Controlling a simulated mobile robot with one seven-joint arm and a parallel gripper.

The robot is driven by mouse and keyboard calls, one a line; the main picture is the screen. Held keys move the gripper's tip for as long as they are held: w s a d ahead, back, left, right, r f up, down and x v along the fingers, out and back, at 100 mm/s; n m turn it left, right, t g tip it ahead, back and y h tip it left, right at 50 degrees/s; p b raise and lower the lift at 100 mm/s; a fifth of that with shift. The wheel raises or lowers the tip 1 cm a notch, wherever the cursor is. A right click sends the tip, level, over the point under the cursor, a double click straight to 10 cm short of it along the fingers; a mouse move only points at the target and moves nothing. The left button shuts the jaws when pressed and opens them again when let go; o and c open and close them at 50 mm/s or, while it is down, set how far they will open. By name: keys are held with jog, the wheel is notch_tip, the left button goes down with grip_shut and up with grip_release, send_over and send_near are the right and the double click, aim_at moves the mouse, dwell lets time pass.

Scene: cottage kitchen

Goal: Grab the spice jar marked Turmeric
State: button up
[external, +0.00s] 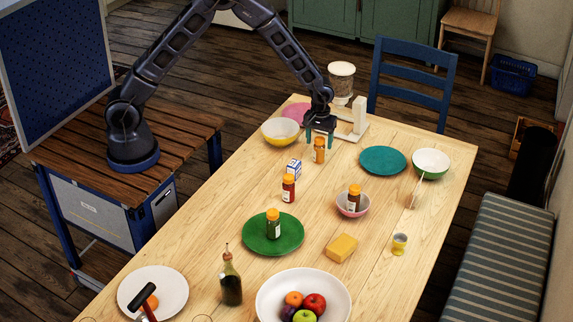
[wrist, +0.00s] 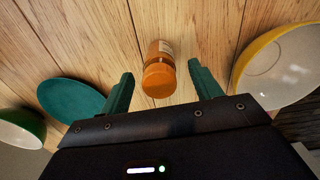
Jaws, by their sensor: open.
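An orange-brown spice jar with an orange lid (external: 320,150) stands upright on the table below my gripper. Its label is too small to read. It also shows in the wrist view (wrist: 159,75), between and just beyond the two green fingertips. My gripper (external: 320,133) is open and empty above the jar; its spread fingers show in the wrist view (wrist: 158,88). Three other orange-lidded jars stand on the table: a red one (external: 288,188), a green one on the green plate (external: 273,224), and a dark one in the pink bowl (external: 354,199). Their labels are unreadable too.
A yellow bowl (external: 280,132) and a white paper-towel holder (external: 358,118) stand near my gripper. A blue-and-white box (external: 294,168) lies toward the front. A teal plate (external: 383,160) and a green bowl (external: 431,163) are to the right. Bare wood surrounds the nearest jar.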

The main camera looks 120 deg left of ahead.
aim_at(319, 146)
jog(key=shift+f, duration=1.6)
jog(key=c, duration=1.1)
jog(key=shift+r, duration=0.1)
